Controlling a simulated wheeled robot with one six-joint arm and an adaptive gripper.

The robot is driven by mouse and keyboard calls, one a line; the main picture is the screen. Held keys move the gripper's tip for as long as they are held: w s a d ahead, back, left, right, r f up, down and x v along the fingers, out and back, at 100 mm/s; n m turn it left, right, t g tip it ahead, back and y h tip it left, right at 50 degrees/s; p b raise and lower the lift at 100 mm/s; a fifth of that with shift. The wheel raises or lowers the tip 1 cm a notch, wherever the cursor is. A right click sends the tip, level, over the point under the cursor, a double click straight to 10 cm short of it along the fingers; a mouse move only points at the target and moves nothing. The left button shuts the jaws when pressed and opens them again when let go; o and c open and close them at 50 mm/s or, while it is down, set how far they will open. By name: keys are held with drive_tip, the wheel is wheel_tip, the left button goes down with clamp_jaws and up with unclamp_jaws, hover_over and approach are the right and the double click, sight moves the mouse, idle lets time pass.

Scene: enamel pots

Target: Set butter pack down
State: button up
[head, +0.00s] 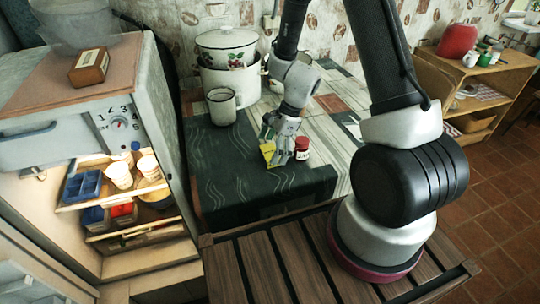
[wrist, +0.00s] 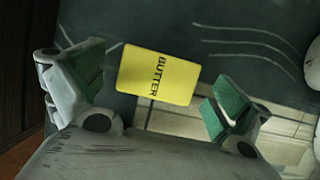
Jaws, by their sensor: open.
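The butter pack (wrist: 158,78) is a yellow block with the word BUTTER on it. In the wrist view it lies between my two green-padded fingers, with a gap to each finger. In the head view the butter pack (head: 268,151) shows as a small yellow patch on the dark green cloth, partly hidden by my gripper (head: 282,146). My gripper is open above the cloth, and it also shows in the wrist view (wrist: 152,95). The pack appears to rest on the cloth; its underside is hidden.
A red-lidded jar (head: 302,148) stands just right of my gripper. A mug (head: 221,106) and enamel pots (head: 228,62) stand behind. The open fridge (head: 160,150) is at the left. The front of the green cloth (head: 245,185) is clear.

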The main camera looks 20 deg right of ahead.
drive_tip(key=shift+a+f, duration=0.3)
drive_tip(key=shift+f, duration=0.35)
drive_tip(key=c, duration=1.3)
